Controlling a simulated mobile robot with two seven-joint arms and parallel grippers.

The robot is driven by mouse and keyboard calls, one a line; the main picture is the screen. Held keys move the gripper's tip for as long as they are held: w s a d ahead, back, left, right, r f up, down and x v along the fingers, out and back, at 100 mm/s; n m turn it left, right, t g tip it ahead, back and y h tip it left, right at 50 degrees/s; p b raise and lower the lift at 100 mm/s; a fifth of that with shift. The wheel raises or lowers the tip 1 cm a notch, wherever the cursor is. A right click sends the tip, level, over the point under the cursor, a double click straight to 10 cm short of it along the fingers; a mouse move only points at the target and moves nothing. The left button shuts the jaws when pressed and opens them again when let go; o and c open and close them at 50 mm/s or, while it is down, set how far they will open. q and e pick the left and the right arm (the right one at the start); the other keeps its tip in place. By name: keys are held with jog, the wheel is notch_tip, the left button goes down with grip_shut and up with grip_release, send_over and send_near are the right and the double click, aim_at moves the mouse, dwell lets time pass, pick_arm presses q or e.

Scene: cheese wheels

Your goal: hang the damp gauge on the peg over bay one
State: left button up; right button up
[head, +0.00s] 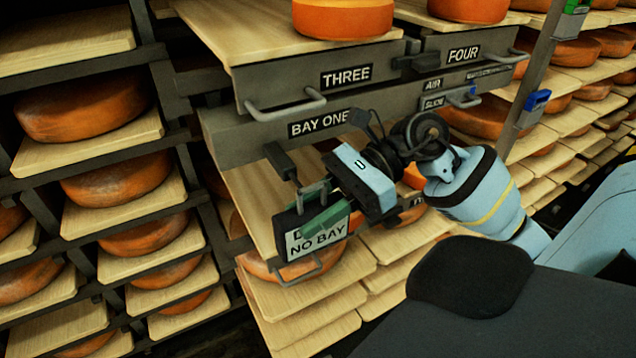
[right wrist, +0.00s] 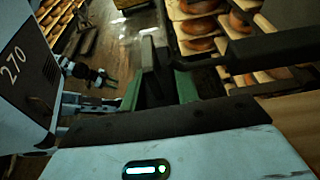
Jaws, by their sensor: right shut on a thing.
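The damp gauge (head: 318,240) is a dark box with a white face reading "NO BAY" on its lower line; the upper line is partly covered. A grey metal loop stands at its top. My right gripper (head: 320,208) is shut on it, its green fingers over the upper part of the face. In the right wrist view a dark part of the gauge (right wrist: 155,86) shows between the green fingers. The dark peg (head: 281,160) sticks out just below the BAY ONE label (head: 318,123). The loop is below and right of the peg, apart in the picture. My left gripper (right wrist: 100,77) looks small and unclear.
Drawers marked THREE (head: 346,76) and FOUR (head: 463,54) with bar handles sit above bay one. Shelves of orange cheese wheels (head: 85,105) stand at left, more at right. Wooden boards (head: 310,300) jut out below the gauge. A blue clip (head: 538,98) is on the right post.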

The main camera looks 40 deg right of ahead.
jog(key=shift+w+d+f, duration=0.1)
jog(key=shift+w+d, duration=0.1)
jog(key=shift+w, duration=0.55)
jog(key=shift+w+d, duration=0.15)
jog(key=shift+w, duration=0.6)
pick_arm(q)
jog(key=shift+f+b, duration=0.4)
jog(key=shift+b, duration=0.2)
pick_arm(e)
jog(key=shift+w+d+f, duration=0.15)
jog(key=shift+w+f, duration=0.4)
jog(key=shift+f, duration=0.05)
pick_arm(q)
jog(key=shift+f, duration=0.1)
pick_arm(e)
jog(key=o, duration=1.2)
jog(key=shift+c, duration=0.2)
pick_arm(q)
jog(key=shift+s, duration=0.1)
